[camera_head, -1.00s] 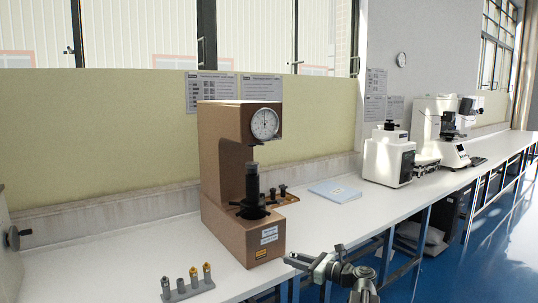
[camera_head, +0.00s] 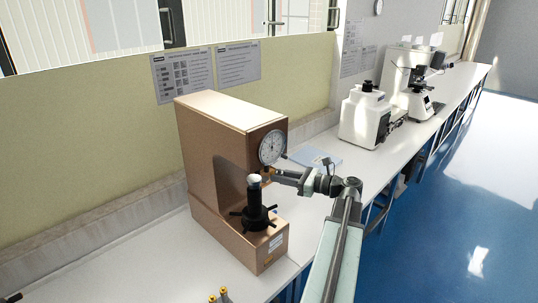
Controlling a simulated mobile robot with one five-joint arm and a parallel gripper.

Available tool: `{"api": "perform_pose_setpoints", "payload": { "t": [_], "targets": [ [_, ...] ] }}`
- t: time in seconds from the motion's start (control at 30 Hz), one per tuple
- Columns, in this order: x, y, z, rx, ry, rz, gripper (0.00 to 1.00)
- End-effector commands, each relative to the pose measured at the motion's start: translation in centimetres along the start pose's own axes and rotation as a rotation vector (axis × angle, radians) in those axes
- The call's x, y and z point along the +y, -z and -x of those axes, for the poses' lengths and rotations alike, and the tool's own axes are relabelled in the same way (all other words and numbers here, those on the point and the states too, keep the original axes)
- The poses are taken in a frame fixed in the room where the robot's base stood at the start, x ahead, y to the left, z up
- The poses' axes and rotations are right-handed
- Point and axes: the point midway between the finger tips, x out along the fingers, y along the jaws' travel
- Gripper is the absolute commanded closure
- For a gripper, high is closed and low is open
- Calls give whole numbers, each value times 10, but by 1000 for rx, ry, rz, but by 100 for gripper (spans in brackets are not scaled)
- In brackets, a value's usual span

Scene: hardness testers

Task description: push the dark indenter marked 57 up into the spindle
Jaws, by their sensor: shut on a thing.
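The brown hardness tester (camera_head: 228,120) stands on the white bench, with its round dial (camera_head: 271,148) on the head. My gripper (camera_head: 272,175) is just under the head, below the dial, at the spindle's place. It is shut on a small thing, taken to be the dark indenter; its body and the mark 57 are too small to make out. The spindle's opening is hidden, so I cannot tell whether the indenter touches it. The dark screw column with a pale anvil top (camera_head: 254,179) stands below and left of my gripper, apart from the head.
Yellow-topped pieces of a rack (camera_head: 221,295) show at the bottom edge. A blue booklet (camera_head: 317,158) lies behind my arm. White instruments (camera_head: 366,118) stand farther right along the bench. The blue floor on the right is clear.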

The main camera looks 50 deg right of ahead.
Motion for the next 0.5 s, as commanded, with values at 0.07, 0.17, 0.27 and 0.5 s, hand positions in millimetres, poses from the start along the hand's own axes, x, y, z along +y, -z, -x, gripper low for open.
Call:
{"api": "perform_pose_setpoints", "payload": {
  "t": [0.07,0.17,0.27,0.5],
  "targets": [
    [0,-1,0,0,-1,0,100],
    [0,0,-2,0,-1,0,100],
    [0,0,-7,0,-2,0,100],
    [0,-2,-33,0,-1,0,100]
  ]
}}
